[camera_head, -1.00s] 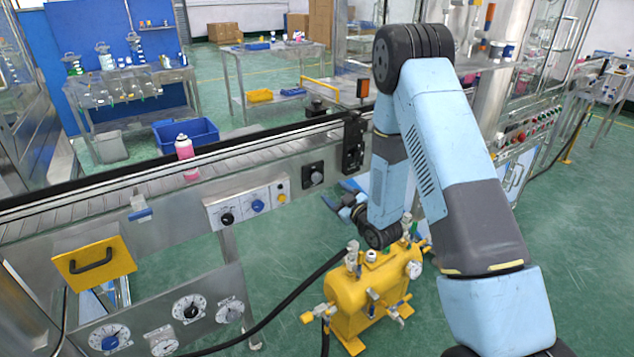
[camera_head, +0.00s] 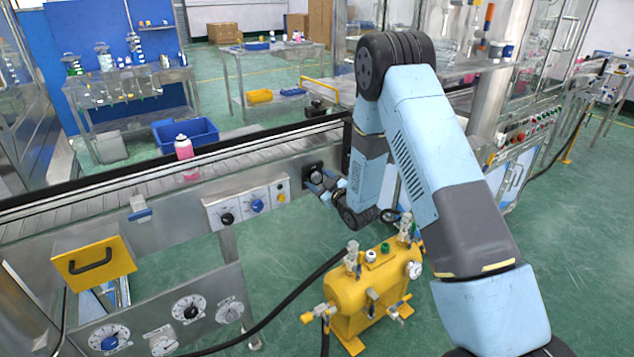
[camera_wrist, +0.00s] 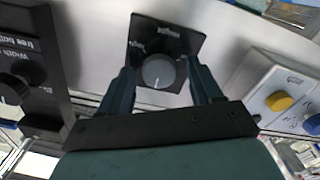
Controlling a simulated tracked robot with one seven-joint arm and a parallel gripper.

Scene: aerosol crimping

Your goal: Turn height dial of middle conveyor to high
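The height dial (camera_wrist: 158,72) is a round grey knob on a black square plate, on the grey conveyor side. In the wrist view a pale mark shows near the knob's lower edge; the plate's small lettering is unreadable. My gripper (camera_wrist: 160,78) is open, with one dark finger on each side of the knob. Contact with the knob cannot be told. In the head view my gripper (camera_head: 322,182) is right at the dial plate (camera_head: 313,169) on the front of the middle conveyor (camera_head: 110,195) and partly hides it.
Left of the dial is a white panel (camera_head: 240,205) with knobs and a yellow button (camera_wrist: 279,102). A black labelled box (camera_wrist: 35,75) is close on the wrist view's left. A yellow tank (camera_head: 365,290) stands below my arm. A pink can (camera_head: 184,149) stands on the belt.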

